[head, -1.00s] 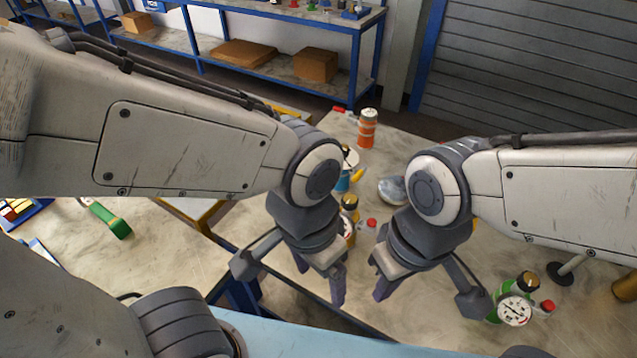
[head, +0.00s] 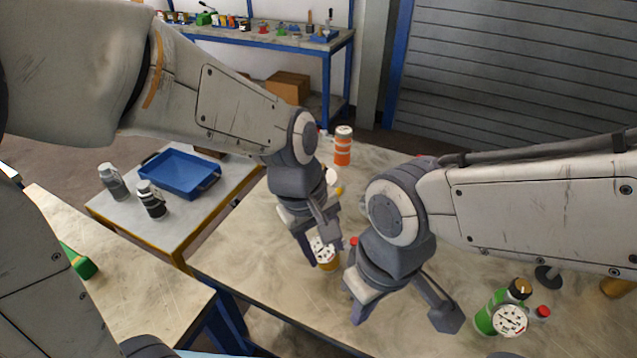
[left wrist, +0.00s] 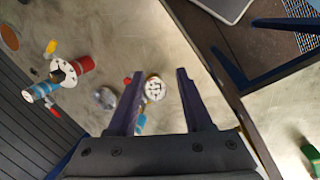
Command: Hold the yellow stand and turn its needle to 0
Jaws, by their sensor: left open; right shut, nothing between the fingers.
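The yellow stand (head: 328,263) is on the table's near part in the head view, with a white dial facing up. Its dial (left wrist: 155,88) shows between my left fingers in the left wrist view. My left gripper (head: 318,250) is open, right at the stand, one finger on either side in the wrist view; I cannot tell whether they touch it. The needle is too small to read. A red part (head: 353,241) shows at the stand's right.
A green stand with a dial (head: 510,320) is at the right front. An orange container (head: 343,146) stands at the back. A blue tray (head: 181,173) and two flasks (head: 151,199) are on a side table.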

